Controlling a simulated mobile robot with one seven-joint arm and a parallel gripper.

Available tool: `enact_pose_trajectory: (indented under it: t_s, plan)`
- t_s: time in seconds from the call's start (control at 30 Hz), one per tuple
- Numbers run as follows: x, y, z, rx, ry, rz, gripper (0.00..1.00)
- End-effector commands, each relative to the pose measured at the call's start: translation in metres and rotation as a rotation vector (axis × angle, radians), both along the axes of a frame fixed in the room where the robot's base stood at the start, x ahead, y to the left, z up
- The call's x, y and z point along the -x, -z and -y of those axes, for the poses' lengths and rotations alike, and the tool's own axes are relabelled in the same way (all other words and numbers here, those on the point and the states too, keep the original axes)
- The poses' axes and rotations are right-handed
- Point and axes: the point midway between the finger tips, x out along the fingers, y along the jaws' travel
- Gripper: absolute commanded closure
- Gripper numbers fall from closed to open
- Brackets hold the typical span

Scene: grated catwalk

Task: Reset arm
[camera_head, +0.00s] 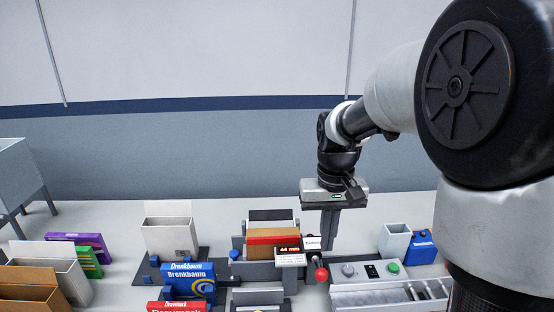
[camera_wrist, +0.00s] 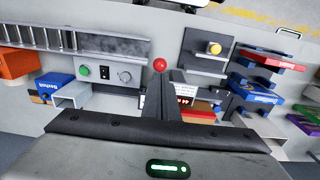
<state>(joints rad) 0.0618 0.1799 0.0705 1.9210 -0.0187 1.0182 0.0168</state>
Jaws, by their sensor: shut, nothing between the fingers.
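My gripper (camera_head: 328,230) is shut and empty. It points down above the back middle of the bench, beside a small station with a lit display (camera_head: 289,250). A lever with a red ball knob (camera_head: 321,274) stands just in front of it. In the wrist view the shut fingers (camera_wrist: 173,85) reach toward the same red knob (camera_wrist: 160,64). I cannot tell from these views whether they touch anything. The grey panel (camera_head: 385,276) with a green button (camera_head: 393,267) and a dial lies to the right of the gripper.
Blue Drenkbaum box (camera_head: 186,283), white open bin (camera_head: 168,236), and purple (camera_head: 88,243) and green boxes stand left. A white open container (camera_head: 394,243) and blue box (camera_head: 421,246) stand right. A yellow button (camera_wrist: 214,48) sits on a plate. Bare bench (camera_head: 115,221) lies behind.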

Motion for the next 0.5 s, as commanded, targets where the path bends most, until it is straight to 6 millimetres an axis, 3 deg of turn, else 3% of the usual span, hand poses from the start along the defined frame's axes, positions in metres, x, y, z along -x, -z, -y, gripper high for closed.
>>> enact_pose_trajectory:
  t_s: [0.23, 0.4, 0.5]
  plan:
    - [0.067, -0.074, 0.0, 0.013, 0.0, 0.187, 1.0]
    - [0.122, -0.101, 0.0, 0.011, -0.001, 0.324, 1.0]
    - [0.148, -0.106, 0.0, 0.006, 0.0, 0.388, 1.0]
